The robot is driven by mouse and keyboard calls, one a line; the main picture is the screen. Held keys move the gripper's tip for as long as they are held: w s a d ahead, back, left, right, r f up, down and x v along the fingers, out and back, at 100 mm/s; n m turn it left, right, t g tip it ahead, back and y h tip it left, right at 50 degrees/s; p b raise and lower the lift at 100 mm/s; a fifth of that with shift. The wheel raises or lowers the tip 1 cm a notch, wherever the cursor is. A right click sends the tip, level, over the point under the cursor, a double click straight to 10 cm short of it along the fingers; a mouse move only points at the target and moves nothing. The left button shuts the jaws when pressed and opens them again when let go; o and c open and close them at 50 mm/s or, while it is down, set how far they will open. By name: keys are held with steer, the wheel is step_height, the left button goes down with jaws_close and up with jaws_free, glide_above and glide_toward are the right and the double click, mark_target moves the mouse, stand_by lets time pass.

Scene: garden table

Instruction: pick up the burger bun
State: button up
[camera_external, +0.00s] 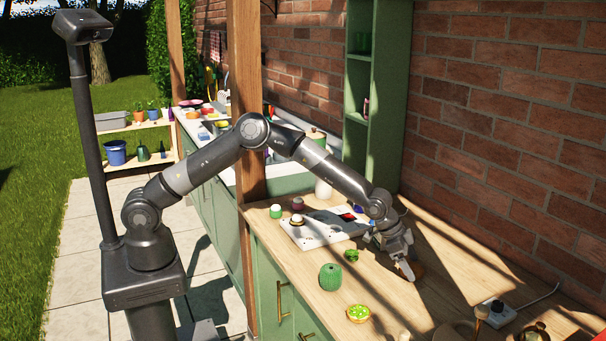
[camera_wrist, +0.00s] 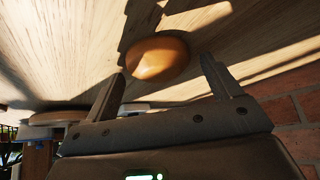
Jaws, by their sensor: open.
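The burger bun (camera_wrist: 158,58) is a rounded, orange-brown bun lying on the wooden counter. In the wrist view it sits just past and between the fingertips. In the external view only a brown edge of it (camera_external: 418,270) shows beside the fingers, mostly hidden. My gripper (camera_external: 405,268) points down over the counter, near the brick wall. In the wrist view its two fingers (camera_wrist: 162,75) are spread apart with nothing held between them. I cannot tell whether either finger touches the bun.
A green round cactus-like object (camera_external: 330,277) and a green-topped tart (camera_external: 358,313) stand left of my gripper. A white board (camera_external: 310,235) lies behind. A power socket with a cord (camera_external: 497,312) is at the right. Bare counter (camera_external: 400,312) lies in front.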

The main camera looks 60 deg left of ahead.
steer(key=shift+c, duration=0.3)
steer(key=c, duration=1)
steer(key=shift+o, duration=0.2)
steer(key=shift+r, duration=0.1)
